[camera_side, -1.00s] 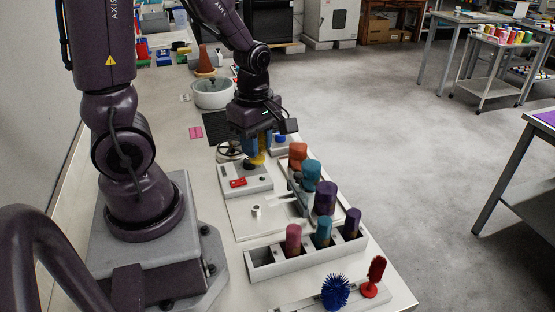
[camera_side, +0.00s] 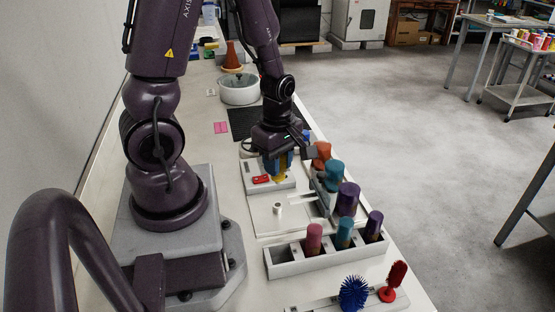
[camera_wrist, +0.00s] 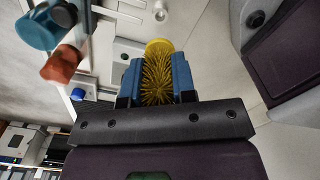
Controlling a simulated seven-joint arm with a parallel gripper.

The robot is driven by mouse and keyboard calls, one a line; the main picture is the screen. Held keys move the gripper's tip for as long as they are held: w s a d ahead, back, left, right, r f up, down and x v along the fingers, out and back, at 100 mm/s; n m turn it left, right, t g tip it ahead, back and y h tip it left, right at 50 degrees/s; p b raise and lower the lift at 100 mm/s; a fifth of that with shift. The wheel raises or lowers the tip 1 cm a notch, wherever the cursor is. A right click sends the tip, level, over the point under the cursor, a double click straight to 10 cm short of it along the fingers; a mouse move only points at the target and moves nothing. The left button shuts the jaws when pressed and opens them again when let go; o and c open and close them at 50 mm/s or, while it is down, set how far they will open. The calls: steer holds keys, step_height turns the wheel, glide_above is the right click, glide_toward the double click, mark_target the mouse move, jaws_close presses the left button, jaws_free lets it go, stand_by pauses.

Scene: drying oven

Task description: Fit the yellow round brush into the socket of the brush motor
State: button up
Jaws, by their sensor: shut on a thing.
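The yellow round brush (camera_side: 281,177) is held low by my gripper (camera_side: 277,163) over the right part of a white box with a red switch (camera_side: 261,179), which looks like the brush motor (camera_side: 254,186). The brush hides the socket, so I cannot tell whether its lower end is in it or just above. In the wrist view the brush (camera_wrist: 157,78) has yellow bristles and a round yellow end. The blue fingers of my gripper (camera_wrist: 157,86) are shut on its two sides.
Orange, teal and purple cylinders (camera_side: 347,198) stand close on the right. A grey rack (camera_side: 290,268) with several coloured cylinders is in front. A blue round brush (camera_side: 354,293) and a red brush (camera_side: 396,276) stand at the near edge. A small metal peg (camera_side: 278,208) stands on a white plate.

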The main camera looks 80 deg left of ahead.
mark_target(278, 183)
steer(key=shift+f, duration=2.75)
steer(key=shift+f, duration=1.35)
steer(key=o, duration=1)
step_height(278, 183, up, 13)
steer(key=shift+f, duration=0.1)
